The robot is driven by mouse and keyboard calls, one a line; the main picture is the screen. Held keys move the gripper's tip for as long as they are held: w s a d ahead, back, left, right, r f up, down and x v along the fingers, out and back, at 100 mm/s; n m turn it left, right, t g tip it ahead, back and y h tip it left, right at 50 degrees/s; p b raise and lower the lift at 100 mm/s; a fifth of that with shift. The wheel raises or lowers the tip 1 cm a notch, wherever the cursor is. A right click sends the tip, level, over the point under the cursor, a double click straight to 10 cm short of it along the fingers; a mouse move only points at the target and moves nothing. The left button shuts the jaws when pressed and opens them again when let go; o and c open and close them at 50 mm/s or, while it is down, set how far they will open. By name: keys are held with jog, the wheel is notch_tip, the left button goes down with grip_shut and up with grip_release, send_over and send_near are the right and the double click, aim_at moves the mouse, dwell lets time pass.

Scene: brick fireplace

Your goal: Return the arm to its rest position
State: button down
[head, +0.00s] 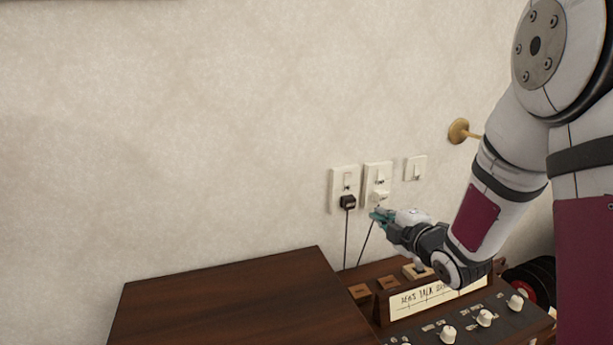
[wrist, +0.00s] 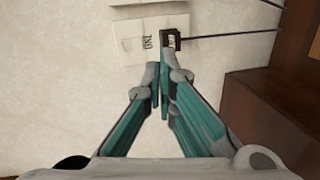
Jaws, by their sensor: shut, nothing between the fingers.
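My gripper (head: 378,216) is at the end of my arm, which reaches in from the right of the head view toward the wall. Its teal fingers are shut and empty. In the wrist view the fingertips (wrist: 163,78) meet just below a black plug (wrist: 171,40) in a wall plate. In the head view the black plug (head: 347,202) is in the left wall plate (head: 344,178). A white plug (head: 379,196) is in the plate beside it, just above my fingertips. I cannot tell whether the fingers touch anything.
Dark cords hang from the plugs behind a brown wooden box (head: 225,300). A panel with several white knobs (head: 484,318) and a paper label (head: 437,299) lies below my arm. A light switch (head: 415,168) and a round wooden knob (head: 458,131) are on the wall. The wall at left is clear.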

jog(key=s+d+r+m+g+h+p, duration=0.1)
jog(key=s+r+m+g+h+p, duration=0.1)
jog(key=s+r+m, duration=0.5)
jog(key=s+d+r+m+g+h+p, duration=0.1)
jog(key=s+r+m+g+h+p, duration=0.2)
jog(key=s, duration=0.5)
jog(key=s+a+r+m+g+p, duration=0.1)
jog(key=s+m+g, duration=0.1)
jog(key=s, duration=0.7)
jog(key=s+a+r+m+g+y+p, duration=0.1)
jog(key=s+m, duration=0.3)
jog(key=s, duration=0.5)
jog(key=s+a+r+m+g+p, duration=0.1)
jog(key=s+a+r+m+g, duration=0.1)
jog(key=s, duration=0.7)
jog(key=shift+a+m+g+y, duration=0.4)
jog(key=shift+a+m+g, duration=0.2)
jog(key=shift+m, duration=0.2)
jog(key=shift+s+r, duration=0.1)
jog(key=shift+r, duration=0.05)
